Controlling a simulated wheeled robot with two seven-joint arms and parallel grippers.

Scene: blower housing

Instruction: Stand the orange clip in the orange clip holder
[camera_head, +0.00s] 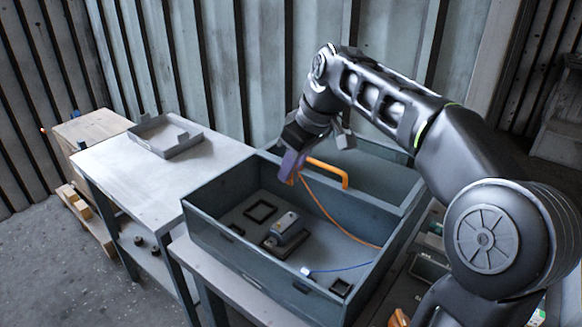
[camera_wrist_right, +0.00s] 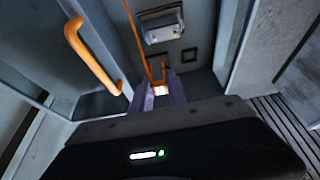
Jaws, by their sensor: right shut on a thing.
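My right gripper (camera_head: 290,165) hangs over the far left part of the grey-blue box. Its purple fingers point down, and in the wrist view they (camera_wrist_right: 160,92) are shut on a small orange and pale piece, which I take as the orange clip (camera_wrist_right: 160,90). An orange cable (camera_head: 325,212) runs from the fingers down to the right side of the box. The clip is mostly hidden by the fingers in the head view. No orange holder stands out. A black square frame (camera_head: 260,212) and a smaller black square socket (camera_head: 340,287) are on the box floor; I cannot tell which is the holder.
The box (camera_head: 205,217) has raised walls. An orange handle (camera_head: 328,172) is close beside the gripper. A grey housing (camera_head: 287,230) sits mid-floor; a blue cable (camera_head: 340,267) with a white end lies near the front. A grey tray (camera_head: 170,140) is on the left table.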

